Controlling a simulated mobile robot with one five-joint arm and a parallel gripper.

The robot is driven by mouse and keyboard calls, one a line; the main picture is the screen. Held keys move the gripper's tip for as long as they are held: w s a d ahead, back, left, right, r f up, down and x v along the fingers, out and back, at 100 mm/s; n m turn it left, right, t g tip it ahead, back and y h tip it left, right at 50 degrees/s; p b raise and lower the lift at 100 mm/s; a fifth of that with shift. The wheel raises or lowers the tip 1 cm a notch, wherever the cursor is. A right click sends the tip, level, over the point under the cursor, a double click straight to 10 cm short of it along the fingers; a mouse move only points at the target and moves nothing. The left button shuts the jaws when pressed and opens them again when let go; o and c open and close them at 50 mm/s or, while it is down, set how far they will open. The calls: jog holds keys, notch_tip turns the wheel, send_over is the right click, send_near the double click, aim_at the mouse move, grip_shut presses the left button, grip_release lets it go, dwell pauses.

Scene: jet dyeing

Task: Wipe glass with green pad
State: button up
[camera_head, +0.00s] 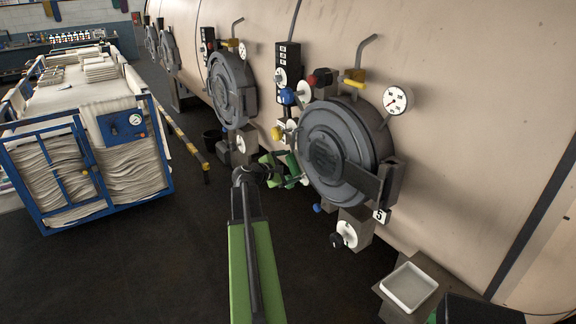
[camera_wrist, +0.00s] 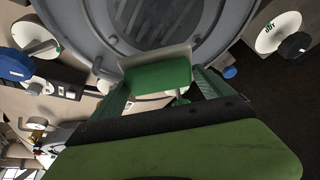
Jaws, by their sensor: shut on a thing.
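The green pad (camera_wrist: 158,77) has a pale backing edge and is held between the two green fingers of my gripper (camera_wrist: 165,92) in the wrist view. Its upper edge overlaps the rim of a round grey door; I cannot tell if it touches. The door's dark glass (camera_wrist: 150,18) lies beyond the pad in that view. In the head view my gripper (camera_head: 287,172) is at the lower left edge of the nearest round door (camera_head: 338,152), which is closed on the beige vessel. The pad is hard to make out there.
A pressure gauge (camera_head: 396,99), handles and coloured valve knobs surround the door. A white tray (camera_head: 409,287) sits on a ledge at the lower right. A blue cart (camera_head: 88,175) with folded white cloth stands at left.

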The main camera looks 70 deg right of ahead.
aim_at(328, 169)
jog(key=shift+w+r, duration=0.3)
jog(key=shift+w, duration=0.05)
jog(key=s+d, duration=0.3)
jog(key=d, duration=0.2)
jog(key=shift+s, duration=0.15)
jog(key=shift+s+d, duration=0.5)
jog(key=shift+d, duration=0.4)
dwell(0.6)
jog(key=shift+s, duration=0.1)
jog(key=shift+s+a, duration=1.1)
jog(key=shift+s, duration=0.3)
jog(key=shift+s+a, duration=0.45)
jog(key=shift+s, duration=0.35)
jog(key=shift+s+a, duration=0.4)
jog(key=shift+s, duration=0.4)
jog(key=shift+s+a, duration=0.5)
jog(key=shift+s, duration=0.25)
jog(key=shift+s+a, duration=0.5)
jog(key=shift+s, duration=0.2)
jog(key=shift+d, duration=0.1)
